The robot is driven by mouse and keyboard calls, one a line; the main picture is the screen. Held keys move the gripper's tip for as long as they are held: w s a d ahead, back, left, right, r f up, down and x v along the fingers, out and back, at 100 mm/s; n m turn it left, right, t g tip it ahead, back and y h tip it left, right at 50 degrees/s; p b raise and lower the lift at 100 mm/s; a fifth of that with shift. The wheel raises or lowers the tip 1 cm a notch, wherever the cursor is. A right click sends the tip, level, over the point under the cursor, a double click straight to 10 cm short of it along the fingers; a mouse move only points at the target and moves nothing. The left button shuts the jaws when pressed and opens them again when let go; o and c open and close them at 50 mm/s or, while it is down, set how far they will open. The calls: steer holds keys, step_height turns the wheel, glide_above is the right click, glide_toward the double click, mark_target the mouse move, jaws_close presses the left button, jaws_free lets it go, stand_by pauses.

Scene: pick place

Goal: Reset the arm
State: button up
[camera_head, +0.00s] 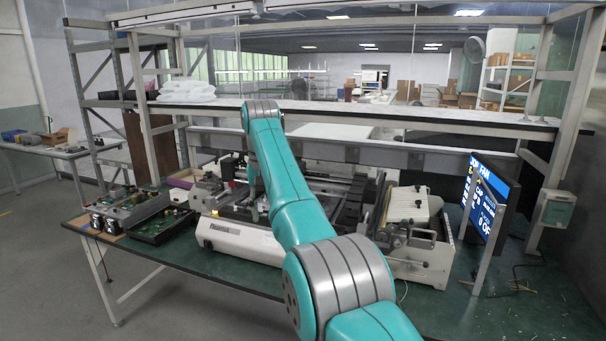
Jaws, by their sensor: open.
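My teal and grey arm reaches forward from the bottom of the head view over the workbench. It bends at a grey joint, and its far part drops down behind the nearer link. My gripper (257,213) is small and partly hidden there, low over the white machine (240,241) in the middle of the bench. It is open; I see nothing held in it. Whether it touches the machine is not clear.
Trays with circuit boards (158,224) lie on the bench's left. A cream machine (413,232) stands right of my arm, and a monitor (489,205) farther right. A shelf (340,115) with white bags (187,90) spans behind. The bench's front right is mostly clear.

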steer(key=w+d+f+t+y, duration=0.1)
steer(key=d+f+t, duration=0.15)
steer(key=f, duration=1.55)
steer(key=w+d+f+t, duration=0.1)
steer(key=d+f, duration=0.3)
steer(key=f, duration=1.5)
steer(key=s+d+f+t, duration=0.2)
steer(key=s+d+f, duration=0.3)
steer(key=s+f, duration=0.45)
steer(key=s+d+f+t, duration=0.1)
steer(key=s+d+f, duration=0.4)
steer(key=s+f, duration=0.45)
steer(key=s+d+m+t, duration=0.15)
steer(key=s+d, duration=0.25)
steer(key=s, duration=1)
steer(key=s+d+n+t, duration=0.1)
steer(key=s+d+t, duration=0.25)
steer(key=s, duration=1.05)
steer(key=s+d+r+t, duration=0.1)
steer(key=s+r, duration=0.9)
steer(key=r, duration=0.3)
steer(key=s+d+r+t, duration=0.2)
steer(key=s+r, duration=0.7)
steer(key=r, duration=0.3)
steer(key=shift+s+d+r+m+h, duration=0.15)
steer(key=shift+s+r+m+h, duration=0.2)
steer(key=shift+r+m+h, duration=0.1)
